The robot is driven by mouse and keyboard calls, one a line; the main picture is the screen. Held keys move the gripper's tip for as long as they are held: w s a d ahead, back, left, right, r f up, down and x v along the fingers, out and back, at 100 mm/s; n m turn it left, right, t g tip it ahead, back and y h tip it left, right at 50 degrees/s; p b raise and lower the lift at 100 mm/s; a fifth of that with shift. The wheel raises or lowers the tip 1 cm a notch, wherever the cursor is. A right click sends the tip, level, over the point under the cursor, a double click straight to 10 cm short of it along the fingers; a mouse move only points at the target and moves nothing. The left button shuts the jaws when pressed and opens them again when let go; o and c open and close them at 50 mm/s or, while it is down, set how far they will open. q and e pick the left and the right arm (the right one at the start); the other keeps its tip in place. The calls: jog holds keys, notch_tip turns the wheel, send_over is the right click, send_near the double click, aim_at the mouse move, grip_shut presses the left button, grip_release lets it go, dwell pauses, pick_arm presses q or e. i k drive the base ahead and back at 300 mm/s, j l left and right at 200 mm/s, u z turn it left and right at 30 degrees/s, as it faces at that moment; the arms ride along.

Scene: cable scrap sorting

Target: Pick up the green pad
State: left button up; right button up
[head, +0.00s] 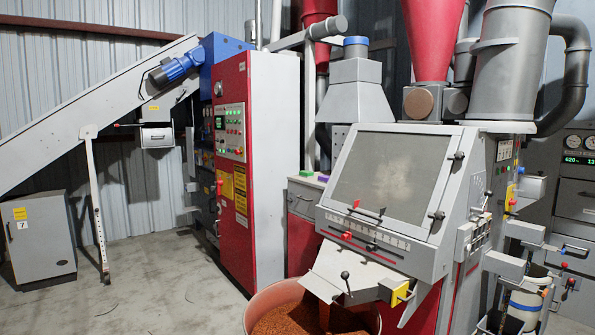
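A small green pad (306,173) lies on the grey top of a low red cabinet (300,205), between the tall red control cabinet and the slanted-screen machine. A small purple pad (323,178) lies just to its right, close to the machine's side. Both are small and far off in the head view. Neither of my grippers shows in this view.
A tall red and white control cabinet (265,160) stands left of the pads. The grey machine (390,180) stands right of them. A round tub of copper-coloured granules (262,303) sits in front. Open concrete floor (160,290) lies at the lower left.

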aim_at(307, 174)
jog(key=i+j+u, duration=1.1)
jog(key=i, duration=0.15)
jog(key=i+u, duration=0.35)
jog(key=i+z, duration=0.35)
jog(key=i, duration=0.35)
jog(key=i+j+z, duration=0.15)
jog(key=i+z, duration=0.2)
jog(key=i, duration=0.4)
jog(key=i+z, duration=0.15)
jog(key=i, duration=0.55)
jog(key=i+j+z, duration=0.15)
jog(key=i, duration=0.6)
